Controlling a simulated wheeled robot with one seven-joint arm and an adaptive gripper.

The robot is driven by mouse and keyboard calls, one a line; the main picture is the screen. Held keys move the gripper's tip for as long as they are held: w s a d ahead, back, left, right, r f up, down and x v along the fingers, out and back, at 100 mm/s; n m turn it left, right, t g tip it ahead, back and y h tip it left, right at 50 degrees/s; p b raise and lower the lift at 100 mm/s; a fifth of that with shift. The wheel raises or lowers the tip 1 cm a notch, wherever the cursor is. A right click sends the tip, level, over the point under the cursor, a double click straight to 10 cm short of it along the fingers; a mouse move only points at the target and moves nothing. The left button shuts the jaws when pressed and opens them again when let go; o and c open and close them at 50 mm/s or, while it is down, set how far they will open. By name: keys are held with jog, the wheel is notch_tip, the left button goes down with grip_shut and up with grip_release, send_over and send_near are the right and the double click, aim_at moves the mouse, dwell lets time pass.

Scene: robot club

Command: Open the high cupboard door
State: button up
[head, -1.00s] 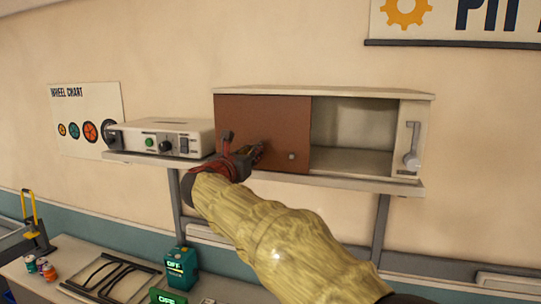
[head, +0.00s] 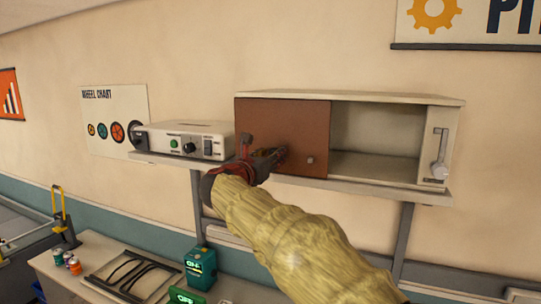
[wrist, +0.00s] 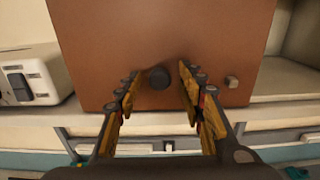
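The high cupboard (head: 448,130) is a pale box on a wall shelf, with a lever on its right panel. Its brown door (head: 290,115) covers the left half of the front, and the right half stands open and looks empty. The door also fills the middle of the wrist view (wrist: 160,35). A dark round knob (wrist: 158,78) on it shows between my fingers, and a small square stud (wrist: 232,82) lies to their right. My gripper (head: 265,150) is open in front of the door, its fingers either side of the knob in view; contact cannot be told.
A white box with dials (head: 185,140) stands on the shelf (head: 400,190) close to the cupboard's left. Below is a bench with a green device (head: 200,268), a cable tray (head: 125,275) and small cans (head: 73,265).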

jog(key=v, duration=1.2)
